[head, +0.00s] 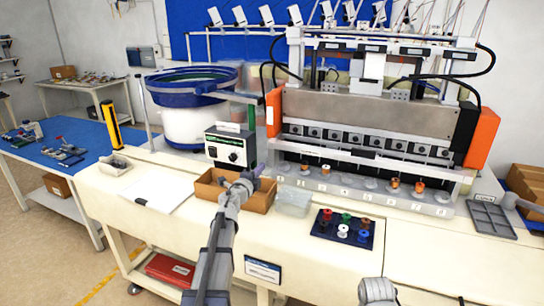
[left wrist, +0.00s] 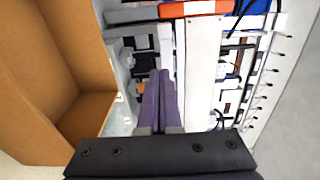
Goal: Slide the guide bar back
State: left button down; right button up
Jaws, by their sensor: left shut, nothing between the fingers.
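The guide bar (head: 420,169) looks to be the long pale bar running across the front of the winding machine, below its row of dark square units and above the numbered spool plate. Its left end lies to the right of my left gripper (head: 256,172). The left gripper is shut and empty, above the back right part of the cardboard box, apart from the bar as far as I can tell. In the left wrist view its closed fingers (left wrist: 160,98) point toward the machine. I cannot clearly pick out the bar in that view.
The open cardboard box (head: 262,201) stands under my left gripper, beside a clear bin (head: 295,201). A control box (head: 229,147) and blue bowl feeder (head: 190,100) stand behind left. A dark spool tray (head: 343,229) lies in front of the machine.

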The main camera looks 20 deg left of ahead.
pick_arm(q)
jog(key=w, duration=1.4)
